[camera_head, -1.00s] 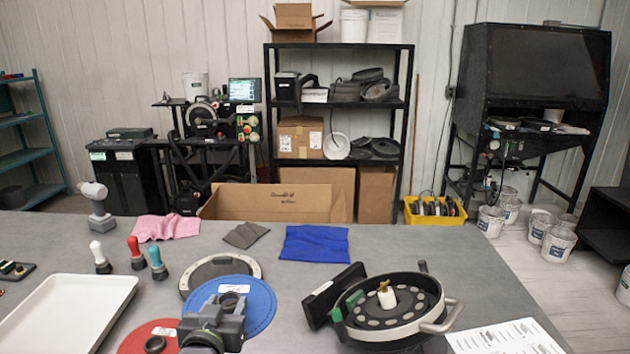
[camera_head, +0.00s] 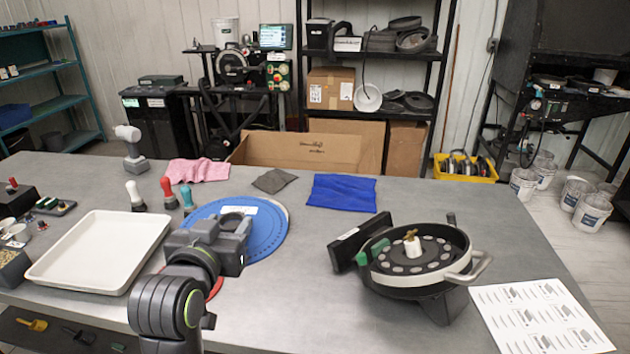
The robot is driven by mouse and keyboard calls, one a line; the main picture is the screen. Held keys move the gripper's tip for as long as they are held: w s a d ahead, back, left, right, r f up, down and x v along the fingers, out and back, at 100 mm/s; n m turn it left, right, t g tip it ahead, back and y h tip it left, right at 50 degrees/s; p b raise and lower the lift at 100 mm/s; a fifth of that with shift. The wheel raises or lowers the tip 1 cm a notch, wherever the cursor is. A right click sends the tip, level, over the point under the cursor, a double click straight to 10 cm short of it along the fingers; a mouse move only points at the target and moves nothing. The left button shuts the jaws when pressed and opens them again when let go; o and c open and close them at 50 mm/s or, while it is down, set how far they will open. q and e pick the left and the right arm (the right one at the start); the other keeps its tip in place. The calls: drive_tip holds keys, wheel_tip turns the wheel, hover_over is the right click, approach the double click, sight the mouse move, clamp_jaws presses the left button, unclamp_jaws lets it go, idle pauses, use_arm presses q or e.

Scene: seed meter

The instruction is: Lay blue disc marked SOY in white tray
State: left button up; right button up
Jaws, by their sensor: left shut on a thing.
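The blue disc (camera_head: 265,238) has a white label near its far edge, whose lettering is too small to read. My left gripper (camera_head: 237,238) is shut on the disc at its near-left part and covers some of it. The disc appears held above the table, overlapping what lies behind it. The white tray (camera_head: 58,276) lies empty on the table, left of the gripper, with clear room inside its rim. My right gripper is not in view.
A red disc (camera_head: 216,288) shows only a sliver behind my arm. The seed meter (camera_head: 418,262) stands right. A blue cloth (camera_head: 342,192) lies behind.

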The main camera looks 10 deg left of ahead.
use_arm(q)
drive_tip(key=w+d+f+p, duration=0.1)
drive_tip(key=w+f, duration=0.5)
drive_tip(key=f, duration=0.1)
drive_tip(key=p, duration=0.1)
hover_over(269, 305)
wheel_tip(269, 305, down, 12)
drive_tip(key=shift+f+h, duration=0.25)
drive_tip(key=shift+h, duration=0.05)
wheel_tip(269, 305, down, 5)
drive_tip(key=shift+s+r+p, duration=0.1)
drive_tip(key=shift+p, duration=0.3)
drive_tip(key=shift+f, duration=2.4)
drive_tip(key=shift+f, duration=0.1)
